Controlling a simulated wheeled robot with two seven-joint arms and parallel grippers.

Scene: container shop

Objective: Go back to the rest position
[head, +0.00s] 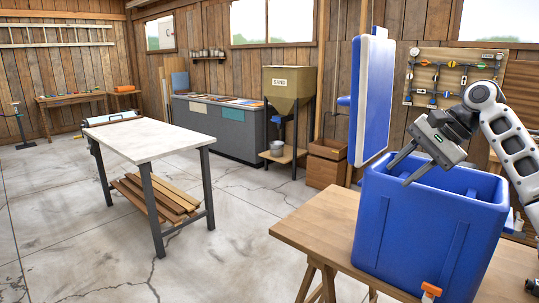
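My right gripper (412,166) comes in from the right on its grey and white arm. Its two dark fingers are spread apart with nothing visible between them. They point down and left over the open top of a blue cooler box (430,228). The blue and white lid (371,100) stands upright, open, at the box's far left side. The box's inside is mostly hidden by its front wall. My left gripper is not in the head view.
The box stands on a wooden table (325,214) with an orange clamp (431,291) at its front edge. A white-topped workbench (150,137) stands left, and a sand hopper (288,90) at the back. The concrete floor between is clear.

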